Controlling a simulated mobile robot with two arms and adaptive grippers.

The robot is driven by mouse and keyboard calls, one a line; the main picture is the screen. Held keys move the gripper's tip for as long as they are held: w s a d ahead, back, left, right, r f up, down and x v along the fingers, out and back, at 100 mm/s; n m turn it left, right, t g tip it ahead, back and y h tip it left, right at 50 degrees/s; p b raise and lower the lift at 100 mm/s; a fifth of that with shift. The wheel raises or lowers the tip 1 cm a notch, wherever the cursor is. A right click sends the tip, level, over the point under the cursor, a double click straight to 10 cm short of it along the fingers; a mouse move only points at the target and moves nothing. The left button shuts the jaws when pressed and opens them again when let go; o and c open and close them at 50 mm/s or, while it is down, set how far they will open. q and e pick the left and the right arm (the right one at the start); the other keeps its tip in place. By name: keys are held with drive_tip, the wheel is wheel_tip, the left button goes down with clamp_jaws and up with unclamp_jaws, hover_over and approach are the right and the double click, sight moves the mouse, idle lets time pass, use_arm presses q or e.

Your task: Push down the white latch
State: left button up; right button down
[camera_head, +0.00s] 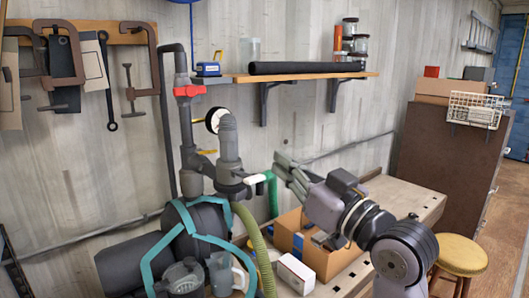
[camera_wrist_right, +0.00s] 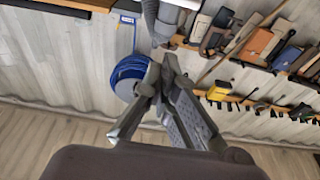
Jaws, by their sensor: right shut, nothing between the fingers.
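The white latch (camera_head: 256,179) is a short white lever on the grey pump pipe fitting (camera_head: 230,172) in the head view. It points right and looks roughly level, slightly raised at its free end. My right gripper (camera_head: 280,163) reaches in from the right, with its fingertips close to the latch's free end and a little above it in the picture. Whether they touch cannot be told. The gripper is shut and empty. In the wrist view its fingers (camera_wrist_right: 158,75) come together near the grey pipe (camera_wrist_right: 163,22). My left gripper is not in view.
A green hose (camera_head: 272,195) hangs just behind the latch. A gauge (camera_head: 214,121) and a red valve (camera_head: 187,90) sit above left. A cardboard box (camera_head: 333,258) and a white box (camera_head: 296,272) stand below my arm. A wall shelf (camera_head: 310,77) is overhead.

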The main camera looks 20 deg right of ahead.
drive_tip(key=r+p, duration=0.2)
hover_over(247, 176)
drive_tip(key=s+d, duration=0.2)
drive_tip(key=s, duration=0.1)
drive_tip(key=f, duration=0.3)
drive_tip(key=f+p, duration=0.1)
drive_tip(key=shift+s+d+f, duration=0.25)
drive_tip(key=shift+f, duration=0.1)
